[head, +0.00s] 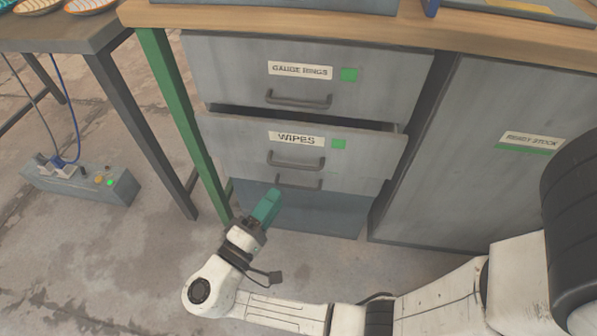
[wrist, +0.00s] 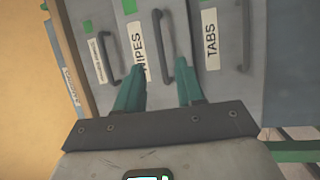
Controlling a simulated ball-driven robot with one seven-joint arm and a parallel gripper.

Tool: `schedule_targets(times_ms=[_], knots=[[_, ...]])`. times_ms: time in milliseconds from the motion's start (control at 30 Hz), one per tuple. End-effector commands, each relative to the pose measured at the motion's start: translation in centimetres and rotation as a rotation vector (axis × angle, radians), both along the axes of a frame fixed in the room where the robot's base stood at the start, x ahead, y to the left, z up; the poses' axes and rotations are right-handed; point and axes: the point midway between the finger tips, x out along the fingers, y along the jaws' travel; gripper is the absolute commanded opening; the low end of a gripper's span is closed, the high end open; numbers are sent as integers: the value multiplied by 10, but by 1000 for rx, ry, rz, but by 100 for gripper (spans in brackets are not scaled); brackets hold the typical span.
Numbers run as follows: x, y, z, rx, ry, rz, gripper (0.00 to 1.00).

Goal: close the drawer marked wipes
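The wipes drawer (head: 365,155) is the grey middle drawer, with a WIPES label (head: 296,139), a green square and a dark bar handle (head: 296,163). It stands partly pulled out; a dark gap shows above its front. My gripper (head: 274,193) is low in front of the cabinet, below and left of that handle in the head view. In the wrist view my gripper (wrist: 160,63) has its two teal fingers apart with nothing held. The wipes handle (wrist: 157,40) appears between and beyond the fingertips. I cannot tell whether they touch the drawer.
The gauge rings drawer (head: 225,75) above looks shut. The tabs drawer (wrist: 225,75) is below, its face partly hidden in the head view. A ready stock door (head: 460,160) is on the right. A green leg (head: 178,115) and power box (head: 75,185) stand left.

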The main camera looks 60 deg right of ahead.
Motion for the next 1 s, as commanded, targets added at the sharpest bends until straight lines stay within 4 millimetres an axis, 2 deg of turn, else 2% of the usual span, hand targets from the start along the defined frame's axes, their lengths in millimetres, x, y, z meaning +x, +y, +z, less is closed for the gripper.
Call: schedule_targets(times_ms=[300, 500, 700, 933, 1000], knots=[[-4, -58, 8, 0, 1, -5, 38], [-5, -82, 13, 0, 2, -3, 38], [-5, -90, 15, 0, 3, -1, 38], [-5, -90, 15, 0, 3, -1, 38], [-5, -90, 15, 0, 3, -1, 31]])
